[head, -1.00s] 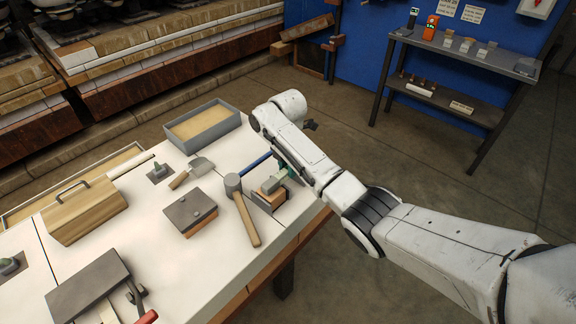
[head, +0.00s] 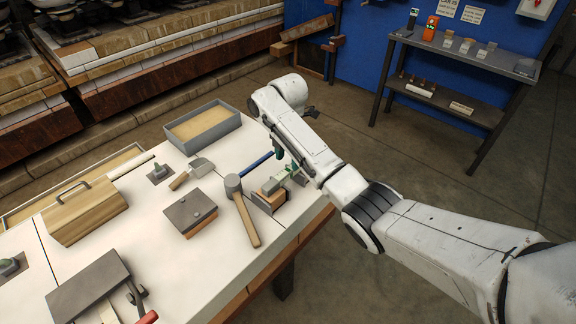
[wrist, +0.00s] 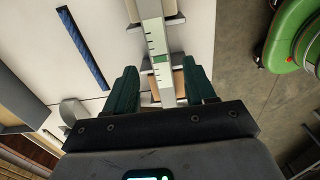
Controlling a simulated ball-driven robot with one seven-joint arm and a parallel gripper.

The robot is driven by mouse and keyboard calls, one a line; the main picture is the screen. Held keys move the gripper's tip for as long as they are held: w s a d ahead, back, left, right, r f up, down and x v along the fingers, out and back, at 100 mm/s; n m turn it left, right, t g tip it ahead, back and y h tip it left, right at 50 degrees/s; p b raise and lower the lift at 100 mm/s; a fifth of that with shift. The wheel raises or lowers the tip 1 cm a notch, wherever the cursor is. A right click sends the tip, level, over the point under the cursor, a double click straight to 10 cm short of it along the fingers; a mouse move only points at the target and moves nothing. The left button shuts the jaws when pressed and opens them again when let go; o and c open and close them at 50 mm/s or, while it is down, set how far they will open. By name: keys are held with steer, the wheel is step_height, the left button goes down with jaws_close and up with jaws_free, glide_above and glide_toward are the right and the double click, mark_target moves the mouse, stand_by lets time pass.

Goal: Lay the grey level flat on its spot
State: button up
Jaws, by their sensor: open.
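The grey level (wrist: 155,38) is a narrow bar with dark tick marks and a small green band. In the wrist view it runs lengthwise between my gripper's two dark green fingers (wrist: 160,84). In the head view the level (head: 273,184) rests on a small wooden-sided stand (head: 266,203) near the bench's right edge. My gripper (head: 288,163) is open just above it, with a gap at each side of the bar. The level's near end is partly hidden by my gripper. I cannot tell whether any marked spot lies under it.
A mallet (head: 247,222) lies just left of the stand. A blue strip (head: 257,160) lies behind it, also in the wrist view (wrist: 82,46). A grey-topped block (head: 190,211) and a sand-coloured tray (head: 203,127) are farther left.

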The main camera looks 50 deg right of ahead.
mark_target(288, 170)
step_height(288, 170, up, 8)
steer(key=p, duration=0.2)
steer(key=s+a+f+m, duration=0.1)
steer(key=a+f, duration=0.1)
steer(key=a, duration=0.1)
steer(key=s+a+f+m, duration=0.1)
steer(key=a+f, duration=0.2)
steer(key=s+a+f+m+y, duration=0.1)
steer(key=a+f, duration=0.1)
steer(key=a, duration=0.2)
steer(key=shift+s+f+t, duration=0.15)
steer(key=shift+f+t, duration=0.05)
steer(key=shift+t, duration=0.1)
steer(key=s+a+f+m, duration=0.5)
steer(key=s, duration=0.5)
steer(key=s+a+f+m, duration=0.4)
steer(key=s+a+m, duration=0.1)
steer(key=s, duration=0.5)
steer(key=s+d+m, duration=0.1)
steer(key=s+m, duration=0.2)
steer(key=s, duration=0.2)
steer(key=s+d+r+m+h, duration=0.1)
steer(key=s+m, duration=0.1)
steer(key=s, duration=0.4)
steer(key=shift+s+d+r+m, duration=0.15)
steer(key=shift+s+d+m, duration=0.15)
steer(key=shift+m, duration=0.1)
